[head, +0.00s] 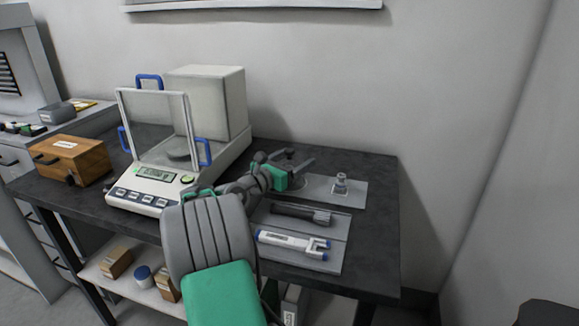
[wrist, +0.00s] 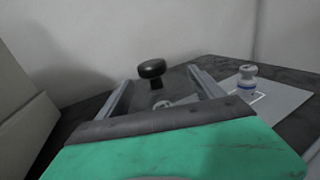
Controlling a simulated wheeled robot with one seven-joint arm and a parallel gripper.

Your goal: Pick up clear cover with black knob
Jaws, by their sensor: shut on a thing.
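The clear cover's black knob (wrist: 152,69) shows in the wrist view between the two fingers of my gripper (wrist: 160,84). In the head view my gripper (head: 294,160) is over the back part of the grey mat, right of the balance, with the dark knob (head: 289,153) at its fingers. The fingers stand apart, one on each side, and are shut on the cover. The clear body of the cover is hard to make out, so I cannot tell whether it touches the mat.
A small metal weight (head: 341,183) stands on the grey mat (head: 356,199) to the right. A dark brush-like tool (head: 300,214) and a white tool with blue ends (head: 290,242) lie in front. The balance (head: 150,190) and a wooden box (head: 70,160) are left. Bare tabletop lies right.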

